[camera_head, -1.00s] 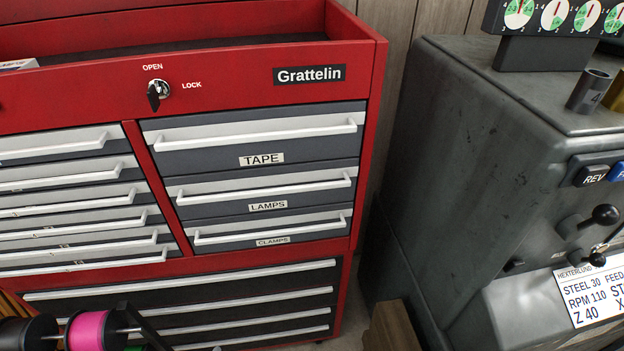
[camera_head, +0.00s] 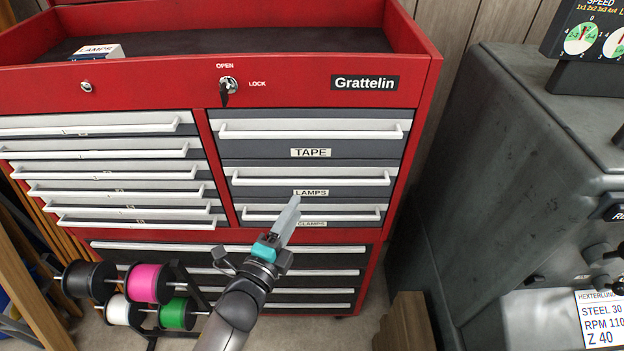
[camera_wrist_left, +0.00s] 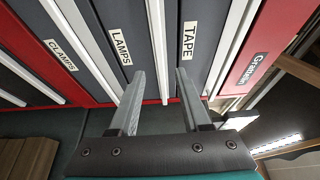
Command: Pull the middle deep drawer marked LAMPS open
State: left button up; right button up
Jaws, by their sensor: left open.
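The LAMPS drawer (camera_head: 308,178) is the middle one of the three deep drawers in the red tool chest. It looks shut, with a long white bar handle across its front. It also shows in the left wrist view (camera_wrist_left: 119,44) with its label sideways. My left gripper (camera_head: 290,205) is in front of the deep drawers, its fingers over the CLAMPS drawer just below the LAMPS label in the head view. I cannot tell whether a finger touches anything. My right gripper is not in view.
The TAPE drawer (camera_head: 313,134) is above and the CLAMPS drawer (camera_head: 340,214) below, both shut. A key sits in the lock (camera_head: 229,86). A spool rack (camera_head: 150,284) stands at lower left. A grey machine (camera_head: 520,170) stands to the right.

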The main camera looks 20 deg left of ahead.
aim_at(310, 184)
pick_arm(q)
jog(key=w, duration=0.6)
jog(key=w+d, duration=0.1)
jog(key=w, duration=0.2)
jog(key=shift+w, duration=0.35)
grip_shut()
dwell(1.1)
